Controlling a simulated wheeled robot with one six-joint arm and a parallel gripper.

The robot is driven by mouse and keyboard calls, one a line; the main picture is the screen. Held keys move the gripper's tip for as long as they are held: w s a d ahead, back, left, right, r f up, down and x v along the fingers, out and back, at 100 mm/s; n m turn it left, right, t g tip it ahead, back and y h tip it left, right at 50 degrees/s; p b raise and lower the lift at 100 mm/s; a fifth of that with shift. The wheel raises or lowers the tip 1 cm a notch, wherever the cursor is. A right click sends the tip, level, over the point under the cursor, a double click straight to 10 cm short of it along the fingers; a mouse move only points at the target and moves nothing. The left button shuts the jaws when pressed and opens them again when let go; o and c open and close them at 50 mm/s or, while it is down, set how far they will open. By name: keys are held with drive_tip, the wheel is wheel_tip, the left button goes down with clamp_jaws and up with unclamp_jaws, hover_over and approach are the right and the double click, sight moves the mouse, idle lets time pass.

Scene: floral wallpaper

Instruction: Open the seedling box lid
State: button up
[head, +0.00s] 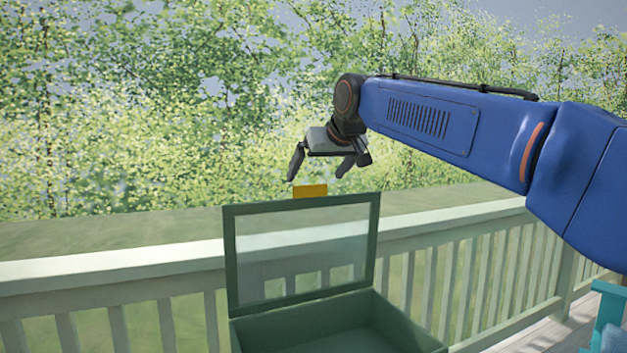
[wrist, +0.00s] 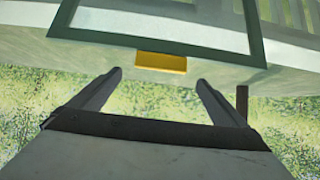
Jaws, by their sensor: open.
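The seedling box (head: 290,334) is a dark green box at the bottom middle of the head view. Its lid (head: 229,262) is a green frame with a clear pane, and it stands raised, nearly upright, at the back of the box. A yellow tab (head: 310,191) sits on the lid's top edge. My gripper (head: 316,173) is open and empty just above the tab. In the wrist view the yellow tab (wrist: 161,62) lies ahead of and between the fingertips of my gripper (wrist: 158,78), apart from them. The lid frame (wrist: 100,37) crosses the top there.
A pale green railing (head: 110,269) runs behind the box, with foliage beyond it. A teal piece of furniture (head: 606,314), partly cut off, stands at the lower right.

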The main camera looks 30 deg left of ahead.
drive_tip(key=v, duration=1.2)
drive_tip(key=shift+s+d, duration=0.15)
drive_tip(key=shift+s, duration=0.1)
drive_tip(key=shift+d+r, duration=0.1)
drive_tip(key=shift+r, duration=0.05)
